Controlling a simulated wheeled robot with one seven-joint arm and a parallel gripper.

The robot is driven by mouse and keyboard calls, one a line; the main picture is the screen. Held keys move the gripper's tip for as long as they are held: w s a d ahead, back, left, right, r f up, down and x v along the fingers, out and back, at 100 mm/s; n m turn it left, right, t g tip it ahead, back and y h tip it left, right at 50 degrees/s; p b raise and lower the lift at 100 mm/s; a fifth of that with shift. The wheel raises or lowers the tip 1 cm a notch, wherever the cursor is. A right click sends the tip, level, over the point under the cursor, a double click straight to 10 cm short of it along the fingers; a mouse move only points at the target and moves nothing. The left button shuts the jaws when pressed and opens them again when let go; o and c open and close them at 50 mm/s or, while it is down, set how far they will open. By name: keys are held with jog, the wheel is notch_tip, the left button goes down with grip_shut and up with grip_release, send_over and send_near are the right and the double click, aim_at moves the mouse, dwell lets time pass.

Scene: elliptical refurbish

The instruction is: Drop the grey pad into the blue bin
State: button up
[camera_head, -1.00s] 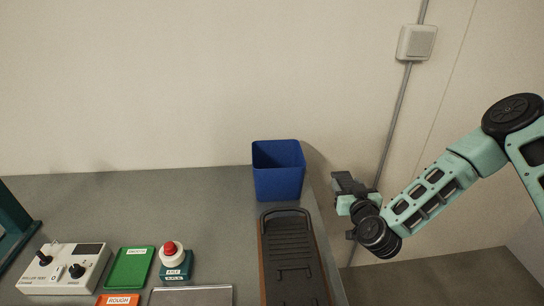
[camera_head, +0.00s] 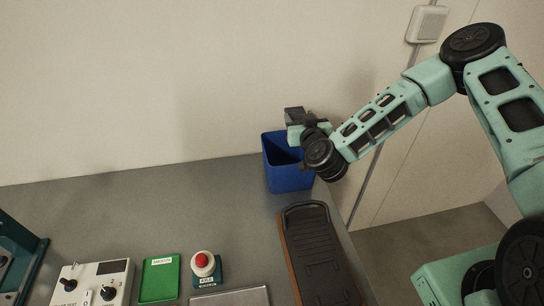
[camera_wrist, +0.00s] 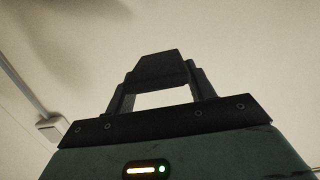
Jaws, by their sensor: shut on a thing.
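The blue bin (camera_head: 288,177) stands upright at the back right of the bench, its open top facing up. My gripper (camera_head: 294,119) is above the bin's rim, in front of the wall, and seems to lie over the opening. It is shut on a dark thing at its tip, which I take to be the grey pad (camera_wrist: 160,68). In the wrist view the pad is a dark shape between the two fingers. My wrist hides the bin's right rear part, and the inside of the bin is mostly in shadow.
A red button (camera_head: 202,260), a green tray (camera_head: 160,278) and a control box (camera_head: 95,283) are at the front left. The back left bench is clear.

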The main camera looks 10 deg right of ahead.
jog(key=shift+f, duration=0.15)
notch_tip(320, 180, down, 6)
jog(key=b, duration=0.4)
jog(key=shift+r+b, duration=0.2)
jog(key=shift+b, duration=0.15)
jog(key=o, duration=1.3)
